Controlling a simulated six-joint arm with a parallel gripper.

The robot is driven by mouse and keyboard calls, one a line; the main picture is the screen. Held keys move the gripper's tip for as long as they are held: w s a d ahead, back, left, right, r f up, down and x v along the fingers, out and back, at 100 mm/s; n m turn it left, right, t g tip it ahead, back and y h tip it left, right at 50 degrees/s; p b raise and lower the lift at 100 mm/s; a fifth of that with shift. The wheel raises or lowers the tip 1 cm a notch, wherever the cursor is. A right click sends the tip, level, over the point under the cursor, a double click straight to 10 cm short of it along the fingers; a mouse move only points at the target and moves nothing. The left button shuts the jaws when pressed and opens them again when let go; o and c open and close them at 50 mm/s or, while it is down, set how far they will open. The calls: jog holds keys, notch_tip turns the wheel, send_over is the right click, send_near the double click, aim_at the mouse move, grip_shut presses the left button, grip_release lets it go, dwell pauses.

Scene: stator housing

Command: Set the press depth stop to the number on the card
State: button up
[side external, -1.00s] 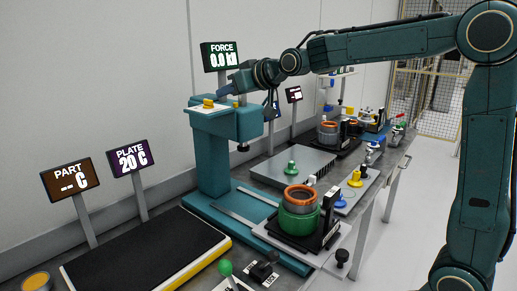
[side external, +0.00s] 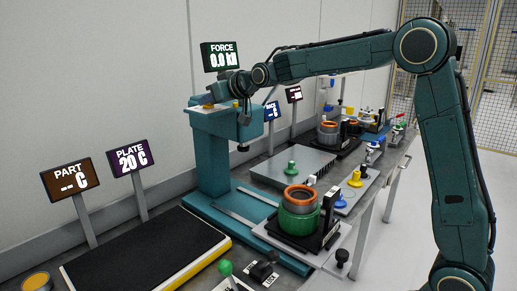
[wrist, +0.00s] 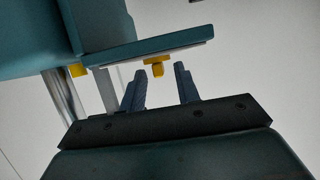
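The teal press (side external: 211,160) stands at the back left of the work area. A yellow knob (side external: 208,106) sits on the pale plate on top of its head, partly hidden by my gripper (side external: 213,97). In the wrist view, a yellow knob (wrist: 157,67) shows at the plate's edge, in the gap between my fingertips (wrist: 160,75). My fingers stand apart with nothing between them that I can see gripped; whether they touch the knob is unclear. No card with a readable number shows.
A FORCE display (side external: 220,56) reading 0.0 stands close behind my gripper. PLATE (side external: 132,157) and PART (side external: 73,182) displays are at left. A grey plate (side external: 293,166) lies right of the press.

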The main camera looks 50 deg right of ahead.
jog(key=shift+c, duration=0.4)
grip_shut()
jog(key=shift+a+m+h, duration=0.15)
jog(key=shift+m+h, duration=0.25)
jog(key=shift+h, duration=0.1)
jog(key=shift+w+a+m+g+h, duration=0.1)
jog(key=shift+m+g+h, duration=0.15)
jog(key=shift+m+h, duration=0.5)
jog(key=shift+s+a+m+g+h, duration=0.1)
jog(key=shift+a+m+g+h, duration=0.1)
jog(key=shift+m+h, duration=0.5)
jog(key=shift+w+a+m+g+h, duration=0.1)
jog(key=shift+m+g+h, duration=0.15)
jog(key=shift+m+h, duration=0.45)
jog(key=shift+w+a+m+g+h, duration=0.15)
jog(key=shift+m+g+h, duration=1.35)
jog(key=shift+m+h, duration=0.95)
jog(key=shift+h, duration=0.1)
jog(key=shift+g, duration=0.3)
jog(key=shift+o, duration=0.4)
grip_release()
